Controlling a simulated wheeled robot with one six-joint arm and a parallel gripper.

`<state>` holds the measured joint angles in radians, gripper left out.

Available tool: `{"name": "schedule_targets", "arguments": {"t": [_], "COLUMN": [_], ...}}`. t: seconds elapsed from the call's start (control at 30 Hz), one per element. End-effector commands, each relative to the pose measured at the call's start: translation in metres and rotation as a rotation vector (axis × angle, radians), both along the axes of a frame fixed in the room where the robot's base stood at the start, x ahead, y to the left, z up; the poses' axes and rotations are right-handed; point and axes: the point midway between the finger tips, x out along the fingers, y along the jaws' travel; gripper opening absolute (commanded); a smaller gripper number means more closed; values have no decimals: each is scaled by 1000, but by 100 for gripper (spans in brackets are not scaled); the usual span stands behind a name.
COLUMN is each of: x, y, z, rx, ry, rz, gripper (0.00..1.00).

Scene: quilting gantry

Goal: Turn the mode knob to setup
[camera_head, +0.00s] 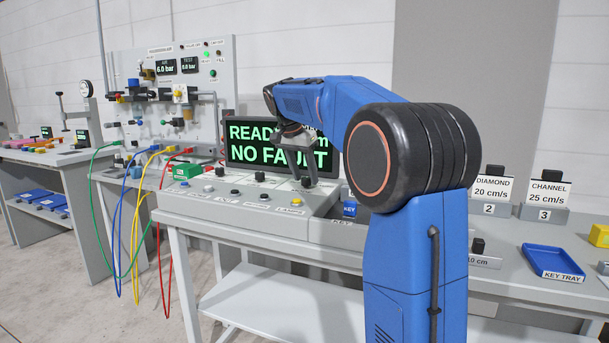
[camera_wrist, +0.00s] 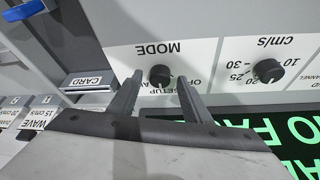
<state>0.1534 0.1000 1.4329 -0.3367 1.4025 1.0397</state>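The mode knob (camera_wrist: 160,75) is a small round black knob on the pale console panel, beside the word MODE, which reads upside down in the wrist view. Labels OFF and SETUP lie near it, partly covered by my fingers. My gripper (camera_wrist: 159,77) is open, with one grey finger on each side of the knob and visible gaps between. I cannot tell how deep the fingertips reach around it. In the head view my gripper (camera_head: 308,178) hangs over the right part of the console. Which way the knob points is not clear.
A second black knob (camera_wrist: 268,70), marked cm/s, sits close to the right in the wrist view. A CARD slot (camera_wrist: 88,81) is at the left. A display (camera_head: 270,145) with READY and NO FAULT stands behind the console. A blue key tray (camera_head: 552,262) lies far right.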

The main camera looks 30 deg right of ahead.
Motion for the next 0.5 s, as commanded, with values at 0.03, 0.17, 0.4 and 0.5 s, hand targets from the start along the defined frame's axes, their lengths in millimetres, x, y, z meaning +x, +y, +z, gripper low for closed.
{"name": "schedule_targets", "arguments": {"t": [0.03,0.17,0.4,0.5], "x": [0,0,-1,-2], "y": [0,0,3,8], "z": [0,0,7,19], "rx": [0,0,0,-1], "ry": [0,0,0,-1], "rz": [0,0,1,1], "gripper": [44,44,44,44]}}
